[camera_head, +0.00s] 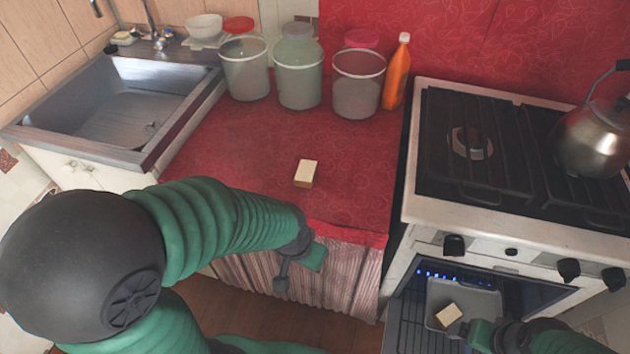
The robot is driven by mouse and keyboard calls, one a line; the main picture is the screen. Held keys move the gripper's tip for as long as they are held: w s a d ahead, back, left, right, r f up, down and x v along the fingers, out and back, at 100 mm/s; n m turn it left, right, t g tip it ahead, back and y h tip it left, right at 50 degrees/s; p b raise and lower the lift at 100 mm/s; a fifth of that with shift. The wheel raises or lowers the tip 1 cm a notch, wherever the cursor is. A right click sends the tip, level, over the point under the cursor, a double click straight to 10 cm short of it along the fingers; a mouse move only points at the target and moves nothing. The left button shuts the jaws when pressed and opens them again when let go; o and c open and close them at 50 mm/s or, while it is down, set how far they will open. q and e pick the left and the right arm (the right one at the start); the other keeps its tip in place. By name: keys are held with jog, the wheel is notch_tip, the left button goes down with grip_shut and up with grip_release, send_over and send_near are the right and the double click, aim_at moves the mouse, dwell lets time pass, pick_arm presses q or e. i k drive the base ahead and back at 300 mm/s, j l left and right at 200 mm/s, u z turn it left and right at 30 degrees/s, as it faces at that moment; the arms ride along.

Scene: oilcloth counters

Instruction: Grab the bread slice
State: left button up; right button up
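A small block-like bread slice (306,173), pale on top with a brown side, lies on the red counter (250,150) near its front. A similar pale piece (448,315) lies in a grey tray (473,297) in the open oven. My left gripper (298,271) is in front of the counter's edge, below and apart from the slice on the counter. Its fingers look spread, with nothing between them. My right gripper (478,332) is low at the tray's front edge, close to the piece in it. Its fingertips are partly hidden, and I cannot tell whether it touches the tray.
Three clear buckets (299,78) and an orange bottle (397,72) line the counter's back. A metal sink (125,105) is on the left. A stove (500,160) with a kettle (594,137) stands on the right. The counter around the slice is clear.

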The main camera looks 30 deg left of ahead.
aim_at(305, 175)
jog(key=u, duration=0.95)
